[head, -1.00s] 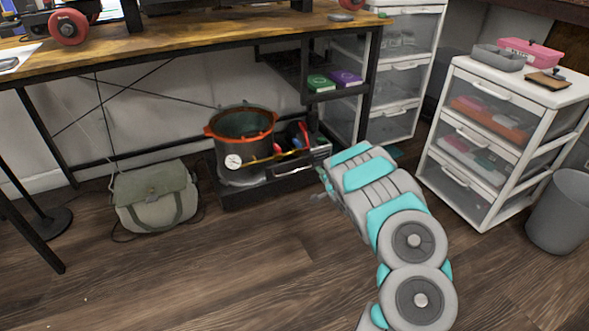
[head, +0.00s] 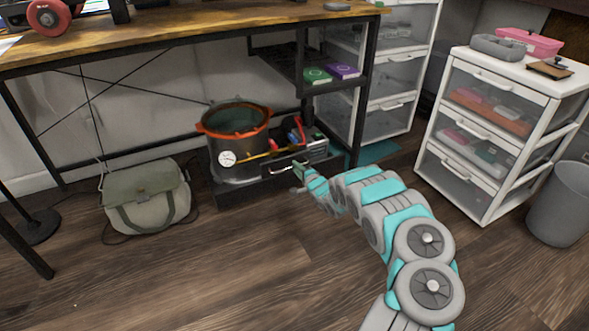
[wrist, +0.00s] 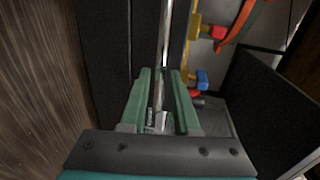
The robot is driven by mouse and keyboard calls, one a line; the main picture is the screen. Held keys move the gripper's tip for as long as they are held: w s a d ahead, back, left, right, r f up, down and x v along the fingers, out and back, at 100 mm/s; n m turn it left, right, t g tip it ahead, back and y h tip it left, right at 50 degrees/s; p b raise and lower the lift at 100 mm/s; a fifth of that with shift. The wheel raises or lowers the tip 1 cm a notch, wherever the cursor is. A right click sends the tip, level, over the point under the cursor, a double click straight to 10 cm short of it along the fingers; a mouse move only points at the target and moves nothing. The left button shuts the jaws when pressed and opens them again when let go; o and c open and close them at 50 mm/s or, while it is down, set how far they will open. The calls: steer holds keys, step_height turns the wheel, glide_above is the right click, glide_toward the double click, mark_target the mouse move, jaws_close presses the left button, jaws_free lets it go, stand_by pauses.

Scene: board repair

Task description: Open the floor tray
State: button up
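The floor tray (head: 240,192) is a dark, low tray on the floor under the desk, with a silver bar handle (head: 279,170) on its front. A large pot with an orange-red rim (head: 236,145) and several small coloured things stand in or just behind it. My gripper (head: 299,171) is at the right end of the handle. In the wrist view, the handle bar (wrist: 165,35) runs between the two green fingers of my gripper (wrist: 162,80). The fingers look apart, with a gap around the bar. Firm contact is not visible.
A green-grey bag (head: 146,197) lies on the floor left of the tray. A white drawer unit (head: 487,140) and a grey bin (head: 559,204) stand at right. A desk leg (head: 361,125) is close to my gripper. The wooden floor in front is clear.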

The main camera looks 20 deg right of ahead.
steer(key=shift+x, duration=1.15)
steer(key=shift+r, duration=0.1)
jaws_close()
stand_by(0.7)
